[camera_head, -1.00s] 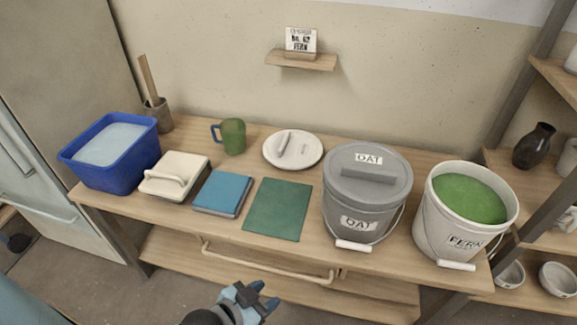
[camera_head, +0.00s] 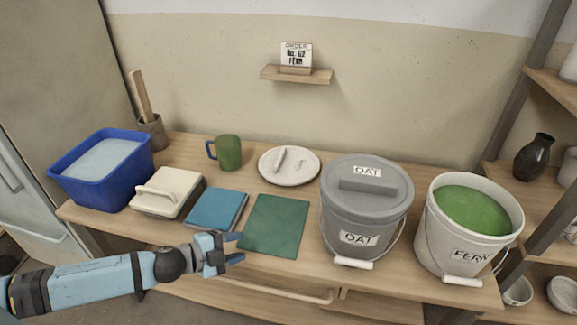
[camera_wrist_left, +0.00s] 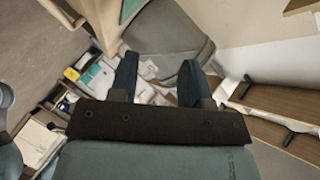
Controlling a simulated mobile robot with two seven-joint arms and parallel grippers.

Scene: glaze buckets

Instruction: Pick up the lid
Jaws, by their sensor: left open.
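The white round lid (camera_head: 303,172), with a bar handle on top, lies flat on the table behind the green mat, left of the grey OAT bucket. A second lid, grey with a bar handle (camera_head: 362,168), sits on the OAT bucket (camera_head: 340,215). The FERN bucket (camera_head: 447,232) at right is uncovered and holds green glaze. My left gripper (camera_head: 238,248) is open and empty at the table's front edge, by the green mat and apart from both lids. Its spread fingers show in the left wrist view (camera_wrist_left: 156,78). My right gripper is not in view.
The green mat (camera_head: 275,226), blue pad (camera_head: 216,209), cream handled block (camera_head: 166,192), blue tub (camera_head: 97,185) and green mug (camera_head: 228,152) stand along the table. A wall shelf (camera_head: 297,75) holds a FERN order card. A shelf rack (camera_head: 510,185) stands at right.

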